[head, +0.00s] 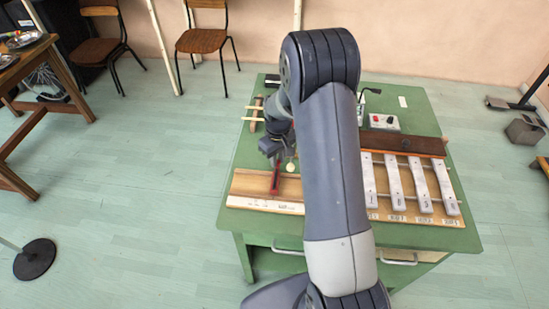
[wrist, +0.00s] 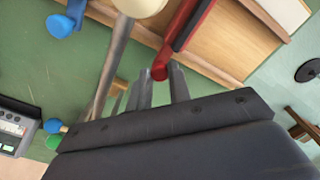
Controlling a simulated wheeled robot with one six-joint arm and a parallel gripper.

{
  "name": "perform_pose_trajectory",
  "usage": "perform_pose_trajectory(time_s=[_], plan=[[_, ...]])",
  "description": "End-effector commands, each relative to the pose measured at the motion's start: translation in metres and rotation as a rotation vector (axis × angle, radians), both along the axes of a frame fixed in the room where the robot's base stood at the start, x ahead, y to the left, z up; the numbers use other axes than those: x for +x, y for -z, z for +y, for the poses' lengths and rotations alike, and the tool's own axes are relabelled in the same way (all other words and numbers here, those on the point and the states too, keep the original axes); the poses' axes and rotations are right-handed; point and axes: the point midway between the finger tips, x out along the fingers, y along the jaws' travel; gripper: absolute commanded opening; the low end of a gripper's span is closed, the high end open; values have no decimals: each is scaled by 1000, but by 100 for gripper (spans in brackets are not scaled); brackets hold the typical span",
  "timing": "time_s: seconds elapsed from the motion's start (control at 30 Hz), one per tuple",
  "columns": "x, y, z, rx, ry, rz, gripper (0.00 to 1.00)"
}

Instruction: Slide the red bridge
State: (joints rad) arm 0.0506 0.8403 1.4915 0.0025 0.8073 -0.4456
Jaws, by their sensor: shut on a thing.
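The red bridge (head: 275,180) is a narrow red bar with a dark strip beside it, lying across a wooden board (head: 240,184) on the green table. In the wrist view, the bridge (wrist: 184,35) runs from the top down to a rounded red end between my fingertips. My gripper (wrist: 160,77) is shut on that end. In the head view, my gripper (head: 270,155) is at the bridge's far end, partly hidden by my arm. Part of the board lies behind my arm.
A cream ball (wrist: 140,5) on a rod is close beside my gripper, left of the bridge. A blue-ended thing (wrist: 62,25) lies further left. Several pale metal bars (head: 420,185) fill the table's right side.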

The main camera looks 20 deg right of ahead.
Motion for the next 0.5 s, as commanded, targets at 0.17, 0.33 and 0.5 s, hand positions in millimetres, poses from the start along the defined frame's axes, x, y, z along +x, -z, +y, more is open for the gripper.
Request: perform_pose_trajectory(time_s=[0.17, 0.33, 0.5], plan=[[-1, 0, -2, -3, 0, 4, 30], [-1, 0, -2, -2, 0, 3, 41], [-1, 0, -1, -2, 0, 3, 41]])
